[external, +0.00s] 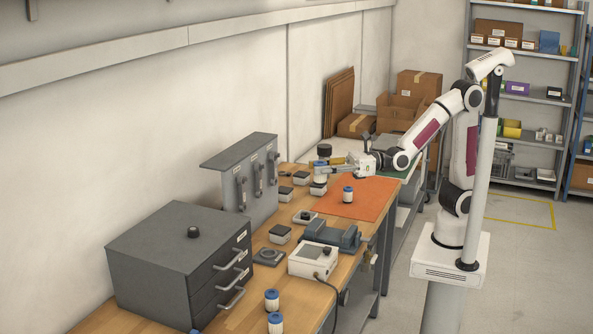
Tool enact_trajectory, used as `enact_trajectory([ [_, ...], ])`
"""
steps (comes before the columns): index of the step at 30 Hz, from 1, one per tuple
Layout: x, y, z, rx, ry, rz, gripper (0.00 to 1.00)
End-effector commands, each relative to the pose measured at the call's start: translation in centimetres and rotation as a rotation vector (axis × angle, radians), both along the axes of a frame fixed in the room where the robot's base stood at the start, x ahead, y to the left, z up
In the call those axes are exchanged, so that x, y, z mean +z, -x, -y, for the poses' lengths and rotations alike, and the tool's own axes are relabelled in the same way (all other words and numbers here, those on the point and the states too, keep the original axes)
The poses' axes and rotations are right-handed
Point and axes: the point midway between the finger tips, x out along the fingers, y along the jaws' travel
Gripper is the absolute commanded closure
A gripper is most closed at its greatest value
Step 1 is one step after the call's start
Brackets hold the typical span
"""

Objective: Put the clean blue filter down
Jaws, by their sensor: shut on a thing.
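My gripper (324,171) reaches in from the right over the far part of the bench, its fingers pointing left. It is shut on a white filter with a blue top (320,178), which is partly hidden by the fingers. The view is too small to tell whether this filter touches anything below it. More blue-topped filters (272,300) (275,322) stand at the near end of the bench. I cannot tell clean from used ones.
A grey vise (332,236), a white device (314,260), a grey drawer cabinet (178,262) and a grey rack (250,180) take up more room. A dark round object (324,150) is just behind my gripper. Much of the orange mat is clear.

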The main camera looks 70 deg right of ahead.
Motion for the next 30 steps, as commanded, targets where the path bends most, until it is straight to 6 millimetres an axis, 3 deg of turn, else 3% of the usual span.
enact_trajectory([
  [30, -3.5, -13.8, -10.9, -0.1, -0.004, -0.003, 0.91],
])
